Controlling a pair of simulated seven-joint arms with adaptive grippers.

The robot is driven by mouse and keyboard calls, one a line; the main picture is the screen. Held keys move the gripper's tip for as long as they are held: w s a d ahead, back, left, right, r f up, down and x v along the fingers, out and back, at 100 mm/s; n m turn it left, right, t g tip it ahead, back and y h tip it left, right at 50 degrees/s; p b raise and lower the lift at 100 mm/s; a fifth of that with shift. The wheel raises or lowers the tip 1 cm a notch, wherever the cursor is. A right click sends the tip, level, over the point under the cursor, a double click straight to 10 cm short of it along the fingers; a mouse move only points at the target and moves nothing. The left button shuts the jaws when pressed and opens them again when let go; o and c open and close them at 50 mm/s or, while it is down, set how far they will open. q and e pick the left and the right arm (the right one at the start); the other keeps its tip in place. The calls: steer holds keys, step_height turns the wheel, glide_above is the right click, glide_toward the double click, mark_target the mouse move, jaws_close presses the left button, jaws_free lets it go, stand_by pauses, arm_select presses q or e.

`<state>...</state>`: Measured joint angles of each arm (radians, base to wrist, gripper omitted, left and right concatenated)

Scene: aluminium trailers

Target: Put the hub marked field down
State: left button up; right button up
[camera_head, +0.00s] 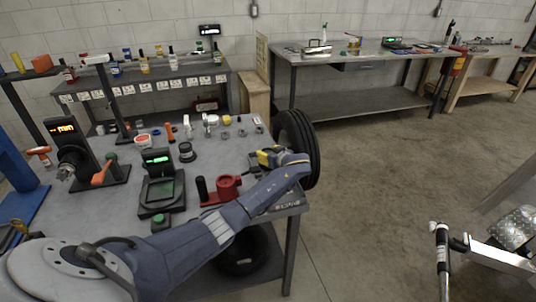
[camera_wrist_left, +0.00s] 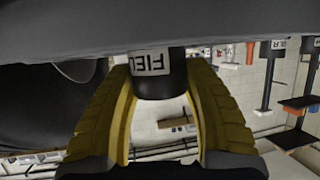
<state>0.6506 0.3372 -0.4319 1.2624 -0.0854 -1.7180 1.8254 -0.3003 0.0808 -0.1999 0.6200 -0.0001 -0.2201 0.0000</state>
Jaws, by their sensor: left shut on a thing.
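The hub marked field (camera_wrist_left: 156,84) is a dark cylinder with a white label; only the letters "FIEL" are readable in the left wrist view. My left gripper (camera_wrist_left: 165,70) has its yellow fingers on both sides of the hub and is shut on it. In the head view my left gripper (camera_head: 268,157) is over the right end of the grey workbench (camera_head: 225,153), close beside a black tyre (camera_head: 312,148). The hub is not clearly visible in the head view. I cannot tell whether it touches the bench. My right gripper is not in view.
A red vise-like fixture (camera_head: 226,187) stands on the bench near my left forearm. A black scale with a green display (camera_head: 160,188) is farther left. Several small parts lie along the bench's back edge. Open concrete floor (camera_head: 380,180) lies right of the bench.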

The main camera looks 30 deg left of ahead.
arm_select(q)
steer(key=o, duration=1.6)
steer(key=shift+c, duration=0.2)
steer(key=v, duration=1.2)
steer(key=shift+r, duration=0.15)
